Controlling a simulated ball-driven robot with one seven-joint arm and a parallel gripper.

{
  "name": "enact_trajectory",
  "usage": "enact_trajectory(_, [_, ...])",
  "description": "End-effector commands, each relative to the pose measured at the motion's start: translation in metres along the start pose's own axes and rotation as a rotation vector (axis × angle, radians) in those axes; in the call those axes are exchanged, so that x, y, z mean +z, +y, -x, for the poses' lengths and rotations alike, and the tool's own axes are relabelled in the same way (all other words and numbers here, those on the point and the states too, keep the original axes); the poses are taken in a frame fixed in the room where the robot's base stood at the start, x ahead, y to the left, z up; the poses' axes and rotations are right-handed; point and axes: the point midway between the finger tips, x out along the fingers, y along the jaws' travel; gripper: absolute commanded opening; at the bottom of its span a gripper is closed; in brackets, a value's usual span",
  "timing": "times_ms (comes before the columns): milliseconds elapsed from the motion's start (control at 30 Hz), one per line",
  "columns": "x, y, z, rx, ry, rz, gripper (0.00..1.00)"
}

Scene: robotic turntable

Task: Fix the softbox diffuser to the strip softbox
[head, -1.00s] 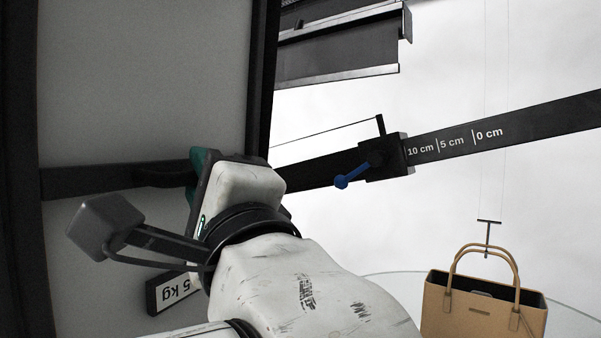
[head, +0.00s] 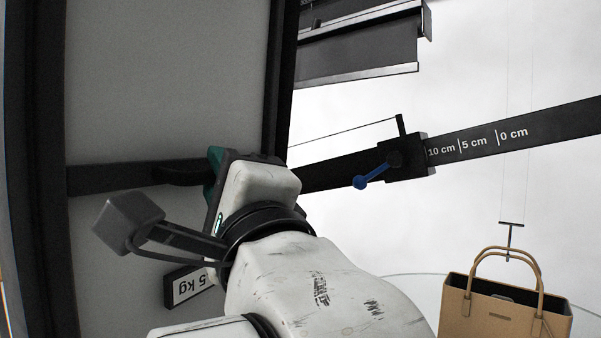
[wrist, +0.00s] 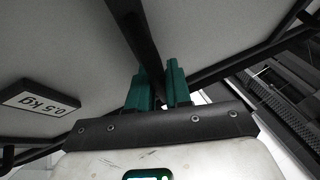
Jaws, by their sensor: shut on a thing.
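A large grey panel in a dark frame (head: 165,90) fills the left of the head view; it looks like the softbox diffuser. A dark crossbar (head: 105,179) with a grip runs across it. My gripper (head: 213,165) reaches this bar with its teal fingers, largely hidden by my wrist. In the wrist view my gripper (wrist: 160,88) is shut on the dark bar (wrist: 138,35), with a finger on each side. A dark slatted unit (head: 360,50) hangs at the top, cut off by the picture's edge; I cannot tell whether it is the strip softbox.
A dark boom (head: 520,127) marked in centimetres carries a clamp block (head: 405,160) with a blue lever (head: 375,174), just right of the frame. A 0.5 kg weight label shows in the wrist view (wrist: 40,98). A tan handbag (head: 505,312) hangs lower right.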

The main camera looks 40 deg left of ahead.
Motion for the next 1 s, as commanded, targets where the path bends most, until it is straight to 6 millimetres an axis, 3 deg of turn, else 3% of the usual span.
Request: enact_trajectory(1000, [0.0049, 0.0009, -0.0073, -0.003, -0.002, 0.0, 0.0])
